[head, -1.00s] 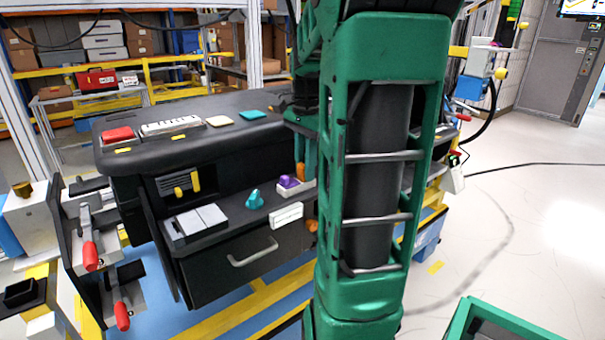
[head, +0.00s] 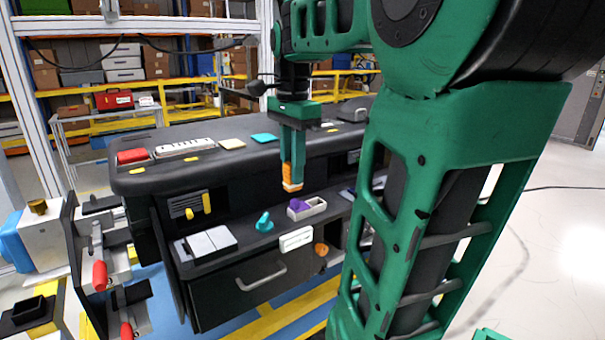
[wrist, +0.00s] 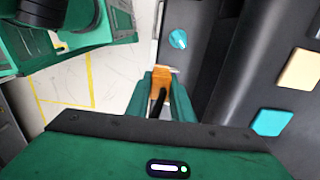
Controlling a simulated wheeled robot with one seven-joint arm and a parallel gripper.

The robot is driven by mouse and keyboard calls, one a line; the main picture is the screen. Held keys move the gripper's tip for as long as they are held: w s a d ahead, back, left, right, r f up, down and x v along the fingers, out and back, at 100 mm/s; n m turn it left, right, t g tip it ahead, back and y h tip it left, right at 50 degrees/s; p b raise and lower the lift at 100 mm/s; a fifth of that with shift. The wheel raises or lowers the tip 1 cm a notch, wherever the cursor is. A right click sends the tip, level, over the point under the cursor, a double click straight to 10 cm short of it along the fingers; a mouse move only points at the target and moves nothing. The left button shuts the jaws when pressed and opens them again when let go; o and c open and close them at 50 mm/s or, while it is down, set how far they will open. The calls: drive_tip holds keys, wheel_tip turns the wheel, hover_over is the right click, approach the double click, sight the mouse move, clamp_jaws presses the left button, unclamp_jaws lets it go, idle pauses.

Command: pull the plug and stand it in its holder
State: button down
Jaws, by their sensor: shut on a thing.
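My gripper (head: 292,170) is shut on an orange plug (head: 291,178), which hangs roughly upright with its pale end down. The plug appears raised above the lower shelf of the dashboard module, with nothing seen touching its tip. In the wrist view the plug (wrist: 160,88) sits between the green fingers, and a dark cable-like piece lies over it. Below the plug in the head view is a small white open-topped box (head: 312,209) with a purple piece (head: 298,204) at its left end. I cannot tell whether this box is the holder.
A teal knob (head: 264,222) stands on the lower shelf, left of the white box. A drawer with a handle (head: 262,277) is below. An orange round piece (head: 321,249) sits on the front. Red-handled clamps (head: 100,275) stand at left.

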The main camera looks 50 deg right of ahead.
drive_tip(key=shift+s+a+r, duration=0.1)
drive_tip(key=shift+a+r, duration=0.55)
drive_tip(key=shift+a, duration=0.25)
drive_tip(key=shift+r, duration=1.95)
